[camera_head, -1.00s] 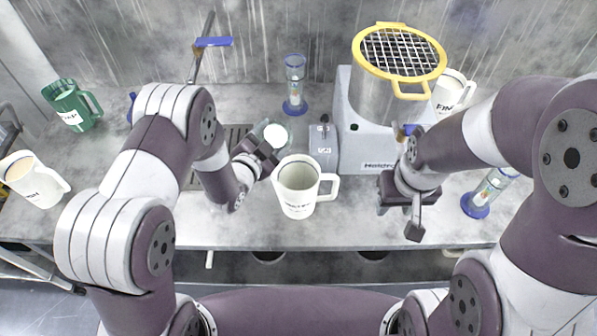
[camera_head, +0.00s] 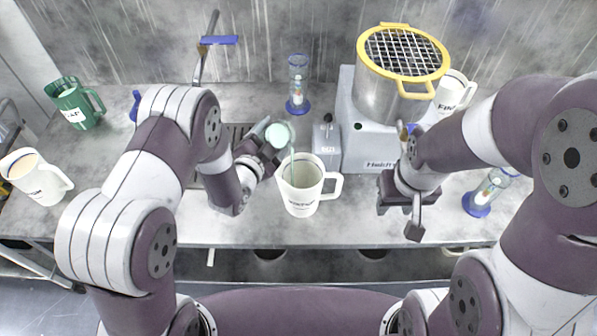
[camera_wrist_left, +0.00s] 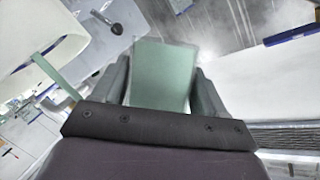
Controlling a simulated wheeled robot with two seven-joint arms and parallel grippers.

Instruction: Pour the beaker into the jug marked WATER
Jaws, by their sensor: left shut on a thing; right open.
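The beaker (camera_head: 279,134) is tilted over the near white jug (camera_head: 302,190), its mouth to the right. A thin pale green stream (camera_head: 292,165) runs from it into the jug's opening. The jug stands upright, handle to the right; I cannot read its label surely. My left gripper (camera_head: 264,144) is shut on the beaker, left of and above the jug. In the left wrist view the pale green beaker (camera_wrist_left: 165,75) sits between the fingers, and the stream (camera_wrist_left: 45,62) falls at the upper left. My right gripper (camera_head: 402,216) is open and empty, right of the jug.
A hotplate (camera_head: 385,150) carries a steel pot (camera_head: 385,95) with a yellow-rimmed mesh top. A green jug (camera_head: 72,108), a white jug at left (camera_head: 38,178) and one marked FIN (camera_head: 452,92) stand around. Blue-based cylinders stand behind (camera_head: 298,80) and right (camera_head: 485,195).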

